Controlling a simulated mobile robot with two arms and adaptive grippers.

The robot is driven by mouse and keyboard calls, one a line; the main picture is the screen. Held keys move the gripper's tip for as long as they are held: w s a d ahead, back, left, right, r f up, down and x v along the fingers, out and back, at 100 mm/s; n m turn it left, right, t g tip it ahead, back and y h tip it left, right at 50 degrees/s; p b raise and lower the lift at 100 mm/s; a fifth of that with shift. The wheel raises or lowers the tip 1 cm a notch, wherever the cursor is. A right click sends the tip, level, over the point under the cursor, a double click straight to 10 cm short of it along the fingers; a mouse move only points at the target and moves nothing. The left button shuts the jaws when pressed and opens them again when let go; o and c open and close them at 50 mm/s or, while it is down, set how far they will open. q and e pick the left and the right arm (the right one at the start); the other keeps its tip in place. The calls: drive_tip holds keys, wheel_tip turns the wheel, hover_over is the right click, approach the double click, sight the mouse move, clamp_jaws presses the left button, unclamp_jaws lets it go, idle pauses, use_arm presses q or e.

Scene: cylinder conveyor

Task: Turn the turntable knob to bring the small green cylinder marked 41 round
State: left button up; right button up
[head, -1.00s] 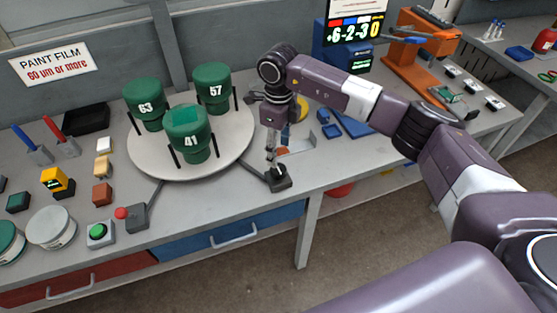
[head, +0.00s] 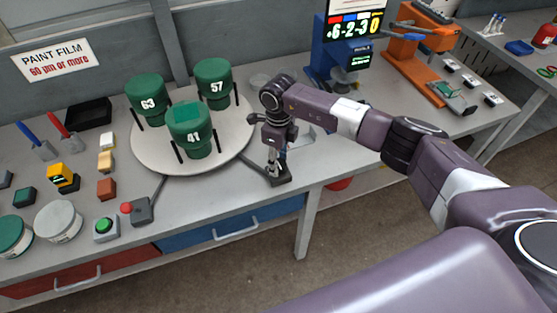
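The green cylinder marked 41 (head: 191,142) stands upright at the front of the round pale turntable (head: 165,165). The cylinders marked 63 (head: 147,101) and 57 (head: 214,85) stand behind it, at the back left and back right. Dark posts stand beside the cylinders. My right gripper (head: 275,168) points down at the dark knob base (head: 281,178) at the turntable's right front. Its fingers are low over the base, where the knob is mostly hidden, and their opening is unclear. My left gripper is out of view.
A control box with a red button (head: 140,210) and a green button box (head: 105,229) sit at the front left. A blue device with a display (head: 340,55) and an orange stand (head: 418,50) are at the back right. Bench space right of my gripper is clear.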

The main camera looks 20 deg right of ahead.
drive_tip(key=c, duration=0.7)
drive_tip(key=shift+m, duration=0.3)
drive_tip(key=m+b, duration=0.2)
drive_tip(key=shift+f+m, duration=0.1)
drive_tip(key=shift+m, duration=0.3)
drive_tip(key=m+b, duration=0.1)
drive_tip(key=m, duration=0.2)
drive_tip(key=shift+m+b, duration=0.35)
drive_tip(key=shift+m, duration=0.55)
drive_tip(key=shift+m+b, duration=0.6)
drive_tip(key=shift+m, duration=1.3)
drive_tip(key=shift+s+m+b, duration=0.1)
drive_tip(key=shift+m+b, duration=0.4)
drive_tip(key=shift+m, duration=2.1)
idle(0.7)
